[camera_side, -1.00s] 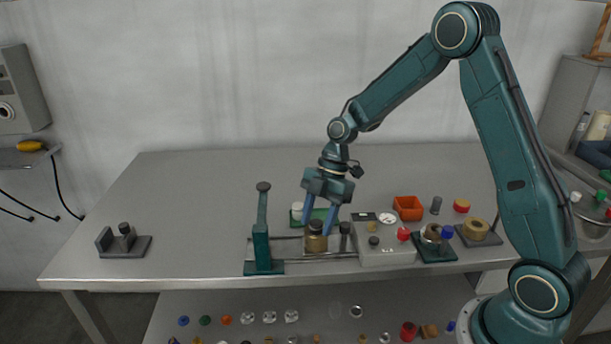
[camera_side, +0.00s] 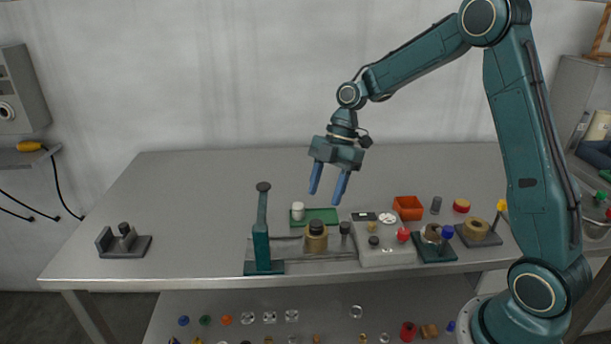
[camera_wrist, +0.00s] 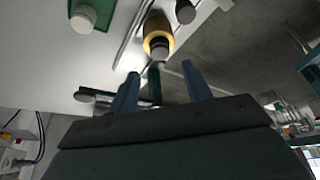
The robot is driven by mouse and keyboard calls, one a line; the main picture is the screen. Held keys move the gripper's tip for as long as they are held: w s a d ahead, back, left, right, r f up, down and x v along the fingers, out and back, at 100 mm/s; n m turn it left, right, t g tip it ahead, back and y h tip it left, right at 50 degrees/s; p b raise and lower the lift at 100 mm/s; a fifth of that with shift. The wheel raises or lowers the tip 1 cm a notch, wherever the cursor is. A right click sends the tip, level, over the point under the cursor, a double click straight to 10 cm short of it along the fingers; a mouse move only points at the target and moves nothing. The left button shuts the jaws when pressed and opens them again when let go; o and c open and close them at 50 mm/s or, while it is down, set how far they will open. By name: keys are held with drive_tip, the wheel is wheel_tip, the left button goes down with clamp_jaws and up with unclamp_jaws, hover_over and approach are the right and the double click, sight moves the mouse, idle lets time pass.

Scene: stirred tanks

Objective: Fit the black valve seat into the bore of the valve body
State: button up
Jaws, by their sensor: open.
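The valve body (camera_side: 316,244) is a brass cylinder standing upright on the rail fixture in the side view; it also shows in the wrist view (camera_wrist: 152,27). The black valve seat (camera_side: 316,226) sits at its top, inside the brass rim, with its dark upper part standing out. In the wrist view the seat (camera_wrist: 160,48) shows dark within the brass ring. How deep it sits I cannot tell. My gripper (camera_side: 326,198) is open and empty above the valve body, clear of it, fingers pointing down. Both fingers also show in the wrist view (camera_wrist: 162,78).
A teal upright post (camera_side: 262,235) stands left of the valve body. A dark cylinder (camera_side: 344,229) is close on its right. A green tray (camera_side: 322,214) with a white capped piece (camera_side: 297,211) lies behind. A grey box (camera_side: 385,253) with buttons and an orange bin (camera_side: 408,206) are right.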

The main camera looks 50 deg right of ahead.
drive_tip(key=shift+v, duration=2.5)
drive_tip(key=s+a+r+m+t+h, duration=0.25)
drive_tip(key=s+a+r+m, duration=0.35)
drive_tip(key=s+r+m, duration=0.45)
drive_tip(key=s+f+m+t+h, duration=0.2)
drive_tip(key=s+m, duration=0.5)
drive_tip(key=s, duration=0.7)
drive_tip(key=shift+d+f+t, duration=0.35)
drive_tip(key=shift+d+t, duration=0.1)
drive_tip(key=shift+t, duration=0.1)
